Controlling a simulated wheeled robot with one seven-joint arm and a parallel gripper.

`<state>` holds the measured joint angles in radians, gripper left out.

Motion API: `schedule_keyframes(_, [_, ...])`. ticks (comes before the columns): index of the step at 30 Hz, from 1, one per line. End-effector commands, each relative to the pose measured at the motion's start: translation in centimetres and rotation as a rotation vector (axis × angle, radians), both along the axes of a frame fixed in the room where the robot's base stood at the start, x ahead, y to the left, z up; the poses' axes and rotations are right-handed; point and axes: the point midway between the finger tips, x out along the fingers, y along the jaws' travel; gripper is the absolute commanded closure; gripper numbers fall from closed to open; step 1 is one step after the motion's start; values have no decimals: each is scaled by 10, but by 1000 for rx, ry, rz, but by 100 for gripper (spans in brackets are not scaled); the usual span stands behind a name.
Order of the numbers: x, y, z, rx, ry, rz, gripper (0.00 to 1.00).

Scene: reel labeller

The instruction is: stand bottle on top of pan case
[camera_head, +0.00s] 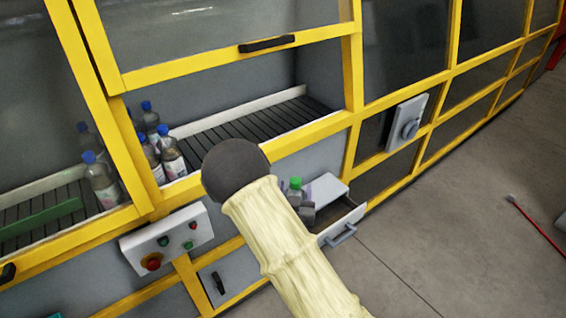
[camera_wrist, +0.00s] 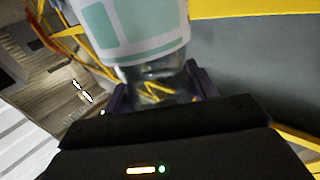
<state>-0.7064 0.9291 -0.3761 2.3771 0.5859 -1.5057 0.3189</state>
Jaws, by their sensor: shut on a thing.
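A clear bottle with a white and teal label (camera_wrist: 135,28) is between the two dark fingers of my gripper (camera_wrist: 161,88) in the wrist view. My gripper is shut on its clear part. In the head view a green-capped bottle (camera_head: 295,184) shows just beyond my cream-sleeved arm, with a dark part of my gripper (camera_head: 307,212) beside it. My arm hides its lower part. A white box-like top (camera_head: 326,188) lies just right of the bottle, at an open drawer; I cannot tell whether it is the pan case, or whether the bottle touches it.
The open drawer (camera_head: 342,234) sticks out from the yellow-framed machine. Several blue-capped bottles (camera_head: 170,158) stand on the conveyor (camera_head: 235,125) behind the frame. A control box with buttons (camera_head: 165,240) is at the left. The grey floor (camera_head: 440,220) at right is mostly clear.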

Motion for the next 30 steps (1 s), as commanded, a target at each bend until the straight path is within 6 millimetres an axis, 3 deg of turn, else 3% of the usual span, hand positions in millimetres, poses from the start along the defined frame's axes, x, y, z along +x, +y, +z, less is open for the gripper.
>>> schedule_keyframes(3, [-11,-16,-34,-5,4,17,100])
schedule_keyframes(15, [-43,-55,-127,-2,1,81,100])
schedule_keyframes(22, [-58,-73,-170,-3,-1,110,100])
schedule_keyframes(30, [-70,-87,-206,-3,-1,138,100])
